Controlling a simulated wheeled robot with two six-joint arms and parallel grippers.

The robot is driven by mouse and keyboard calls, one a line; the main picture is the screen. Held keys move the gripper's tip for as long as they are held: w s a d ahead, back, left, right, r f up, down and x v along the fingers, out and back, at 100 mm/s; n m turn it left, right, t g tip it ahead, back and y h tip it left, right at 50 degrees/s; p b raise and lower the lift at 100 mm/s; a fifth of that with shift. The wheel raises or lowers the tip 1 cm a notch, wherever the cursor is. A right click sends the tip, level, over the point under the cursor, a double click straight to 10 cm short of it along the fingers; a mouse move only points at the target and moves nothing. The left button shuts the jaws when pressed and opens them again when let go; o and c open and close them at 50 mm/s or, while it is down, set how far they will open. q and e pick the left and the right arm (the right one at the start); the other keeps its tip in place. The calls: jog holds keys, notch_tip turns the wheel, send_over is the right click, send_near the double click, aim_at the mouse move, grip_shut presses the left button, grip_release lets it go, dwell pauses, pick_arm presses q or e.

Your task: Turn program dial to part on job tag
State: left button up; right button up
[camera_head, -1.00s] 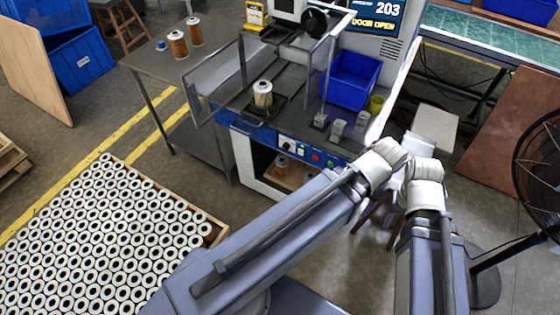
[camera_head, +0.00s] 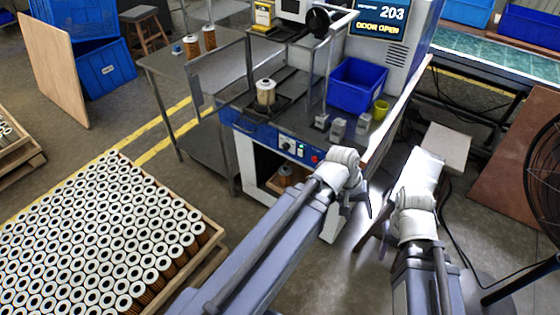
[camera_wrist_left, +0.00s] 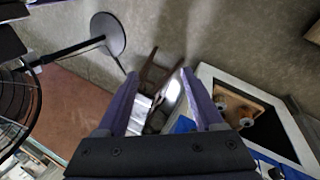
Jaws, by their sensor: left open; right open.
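The program dial (camera_head: 286,144) is a small dark knob on a pale plate on the machine's blue front panel (camera_head: 255,129). Its pointer is too small to read. A yellow tag (camera_head: 263,14) stands at the back left of the machine top; its text is unreadable and I cannot tell if it is the job tag. My left gripper (camera_head: 358,192) is right of and below the dial, apart from the panel; the left wrist view shows its two purple fingers (camera_wrist_left: 159,75) spread and empty. My right gripper (camera_head: 422,178) is farther right, its fingers hard to make out.
The screen (camera_head: 380,22) reads 203 and DOOR OPEN. A cartridge (camera_head: 266,92) stands on the machine's fixture. A crate of cartridges (camera_head: 208,262) fills the lower left. A fan (camera_head: 545,180) stands right.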

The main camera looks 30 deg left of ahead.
pick_arm(q)
jog(key=w+a+f+n+t+h+b, duration=0.3)
jog(key=w+a+f+n+t+b, duration=0.15)
jog(key=w+f+n+b, duration=0.4)
jog(key=n+t+y+b, duration=0.6)
jog(key=n+t+b, duration=0.6)
jog(key=n+b, duration=1.1)
send_near(284, 149)
jog(key=shift+m, duration=0.25)
jog(key=shift+w+d, duration=0.1)
jog(key=shift+w, duration=4.05)
grip_shut()
